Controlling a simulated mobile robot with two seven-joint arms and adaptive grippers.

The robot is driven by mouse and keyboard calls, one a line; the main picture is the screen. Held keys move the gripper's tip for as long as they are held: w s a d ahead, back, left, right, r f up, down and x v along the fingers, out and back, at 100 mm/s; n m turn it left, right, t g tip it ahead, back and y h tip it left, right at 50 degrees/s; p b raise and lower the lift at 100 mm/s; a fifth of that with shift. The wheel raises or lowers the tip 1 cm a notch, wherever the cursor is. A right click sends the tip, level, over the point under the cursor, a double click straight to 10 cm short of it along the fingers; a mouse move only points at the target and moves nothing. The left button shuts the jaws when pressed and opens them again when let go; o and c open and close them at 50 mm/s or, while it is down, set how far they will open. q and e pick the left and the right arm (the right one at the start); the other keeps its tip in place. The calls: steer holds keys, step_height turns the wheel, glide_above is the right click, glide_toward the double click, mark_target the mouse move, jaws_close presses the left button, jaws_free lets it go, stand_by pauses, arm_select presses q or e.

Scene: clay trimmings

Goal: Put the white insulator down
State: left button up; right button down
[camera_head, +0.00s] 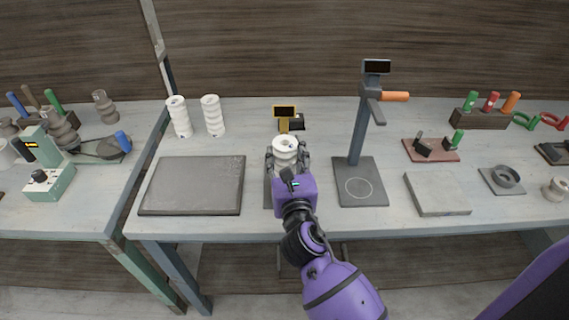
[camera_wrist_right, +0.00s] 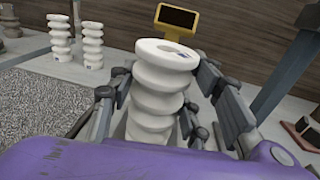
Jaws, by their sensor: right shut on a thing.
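The white insulator (camera_head: 286,147) is a ribbed white cylinder with a hole in its top, standing upright near the middle of the table. My right gripper (camera_head: 288,162) is shut on it, with fingers on both sides. In the right wrist view the insulator (camera_wrist_right: 160,85) fills the middle, and the right gripper's fingers (camera_wrist_right: 158,110) flank it. Its base is hidden, so I cannot tell whether it touches what is below. My left gripper is not in view.
A yellow-framed display (camera_head: 285,113) stands just behind the insulator. Two more white insulators (camera_head: 180,117) (camera_head: 213,116) stand at the back left. A dark grey mat (camera_head: 193,186) lies left of my gripper. A press-like stand (camera_head: 358,140) with an orange handle rises close on the right.

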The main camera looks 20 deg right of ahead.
mark_target(285, 165)
step_height(285, 165, down, 3)
steer(key=shift+w+f+b, duration=0.1)
steer(key=shift+b, duration=0.3)
steer(key=shift+f, duration=0.15)
steer(key=shift+r, duration=0.2)
steer(key=shift+f, duration=0.3)
steer(key=c, duration=1.1)
jaws_free()
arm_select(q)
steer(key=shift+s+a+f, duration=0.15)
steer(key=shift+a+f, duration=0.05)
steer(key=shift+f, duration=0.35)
arm_select(e)
steer(key=shift+o, duration=0.9)
